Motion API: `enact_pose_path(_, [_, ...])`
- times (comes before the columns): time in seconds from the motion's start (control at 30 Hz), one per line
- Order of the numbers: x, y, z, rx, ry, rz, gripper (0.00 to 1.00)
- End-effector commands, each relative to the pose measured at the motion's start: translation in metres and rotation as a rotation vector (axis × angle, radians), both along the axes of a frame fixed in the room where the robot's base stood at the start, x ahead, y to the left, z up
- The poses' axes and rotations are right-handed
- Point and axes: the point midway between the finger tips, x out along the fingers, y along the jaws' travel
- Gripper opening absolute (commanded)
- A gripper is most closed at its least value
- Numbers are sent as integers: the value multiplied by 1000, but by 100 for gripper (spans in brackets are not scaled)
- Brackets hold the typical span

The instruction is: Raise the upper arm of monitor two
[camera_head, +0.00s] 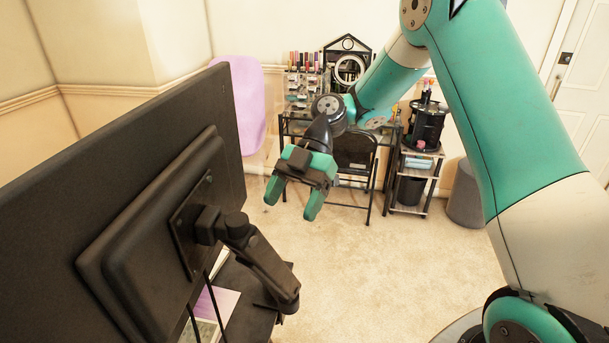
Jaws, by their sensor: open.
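A black monitor (60,185) fills the left side, seen from behind. Its back plate joins a black jointed monitor arm (262,262), which slopes down to the right to an elbow near the lower middle. I see only this one monitor, and cannot tell whether it is monitor two. My gripper (291,203) hangs in the air to the right of the monitor's right edge, above and apart from the monitor arm. Its two teal fingers are open and point down and left, with nothing between them. The lower part of the monitor arm's mount is mostly hidden.
A dark desk surface (250,318) with papers lies below the monitor. At the back stand a vanity table (372,195) with cosmetics, a shelf cart (412,190), a grey bin (466,198) and a pink chair (243,95). Beige carpet (390,260) in the middle is clear.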

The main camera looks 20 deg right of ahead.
Motion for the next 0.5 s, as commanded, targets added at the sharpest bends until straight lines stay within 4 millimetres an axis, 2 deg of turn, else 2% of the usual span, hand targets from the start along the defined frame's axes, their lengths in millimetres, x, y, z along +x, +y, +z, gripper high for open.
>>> enact_pose_path(0.03, [6,-9,6,-2,-6,-3,74])
enact_pose_path(0.2, [20,-30,31,-1,-2,-2,74])
enact_pose_path(0.5, [29,-43,41,-1,0,-1,74])
